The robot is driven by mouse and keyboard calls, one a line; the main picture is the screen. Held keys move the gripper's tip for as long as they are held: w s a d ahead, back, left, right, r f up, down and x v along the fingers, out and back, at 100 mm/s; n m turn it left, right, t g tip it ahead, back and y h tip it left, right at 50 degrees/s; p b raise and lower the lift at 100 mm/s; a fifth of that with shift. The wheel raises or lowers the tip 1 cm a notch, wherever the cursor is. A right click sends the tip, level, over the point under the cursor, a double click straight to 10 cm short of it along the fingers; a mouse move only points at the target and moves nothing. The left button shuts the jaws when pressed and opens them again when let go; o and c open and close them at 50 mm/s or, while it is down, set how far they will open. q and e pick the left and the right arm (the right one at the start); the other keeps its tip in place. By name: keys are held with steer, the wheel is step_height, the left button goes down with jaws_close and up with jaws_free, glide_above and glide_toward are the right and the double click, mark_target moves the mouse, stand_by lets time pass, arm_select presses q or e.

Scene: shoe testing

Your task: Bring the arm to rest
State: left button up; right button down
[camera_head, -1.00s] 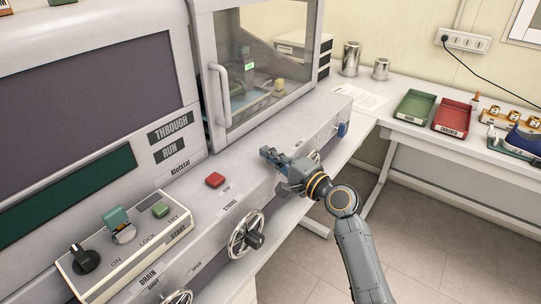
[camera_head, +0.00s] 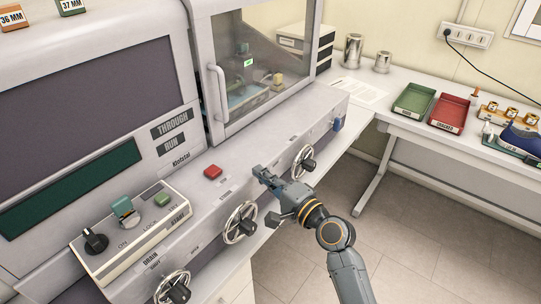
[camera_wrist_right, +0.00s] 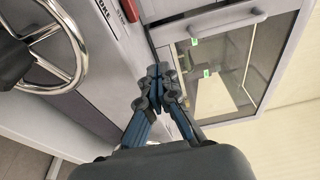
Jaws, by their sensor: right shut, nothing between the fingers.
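My right gripper (camera_head: 264,176) is shut and empty. In the head view it hovers at the front edge of the machine, between two handwheels. In the right wrist view its blue-grey fingers (camera_wrist_right: 160,75) are closed together, pointing toward the machine's front and glass chamber. One handwheel (camera_head: 240,223) is left of the gripper and another (camera_head: 303,162) is behind it to the right. A handwheel also shows at the upper left of the wrist view (camera_wrist_right: 66,62). My left gripper is not in view.
The machine carries a red button (camera_head: 213,172), a switch box (camera_head: 136,229) and a glass-doored chamber (camera_head: 262,75). On the white side table are a green tray (camera_head: 414,99), a red tray (camera_head: 449,112) and metal cylinders (camera_head: 353,51). Open floor lies right of my arm.

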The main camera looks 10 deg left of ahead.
steer(key=s+d+f+n+g+h+b, duration=0.1)
steer(key=s+d+f+h, duration=0.3)
steer(key=f, duration=1.1)
steer(key=s+d+f+n+g+h+b, duration=0.15)
steer(key=s+d+f, duration=0.35)
steer(key=f, duration=0.9)
steer(key=s+d+f+g+h+b, duration=0.1)
steer(key=s+d+f+h, duration=0.4)
steer(key=f, duration=1)
arm_select(q)
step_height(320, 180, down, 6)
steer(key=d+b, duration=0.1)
steer(key=b, duration=0.2)
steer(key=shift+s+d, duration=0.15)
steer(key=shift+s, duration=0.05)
arm_select(e)
steer(key=s+d+f+n+g+h, duration=0.1)
steer(key=s+d+f+n+g, duration=0.1)
steer(key=s+d+f, duration=0.5)
steer(key=s+d+f+n+g+h, duration=0.1)
steer(key=s+d+f, duration=0.6)
steer(key=s, duration=0.9)
steer(key=s+d+f+n+g+h, duration=0.1)
steer(key=s+d+f+n+g, duration=0.2)
steer(key=s+d+f, duration=0.4)
steer(key=s+f+n, duration=0.1)
steer(key=s+f, duration=0.1)
steer(key=s, duration=0.2)
steer(key=shift+s+d+h, duration=0.15)
steer(key=shift+h, duration=0.2)
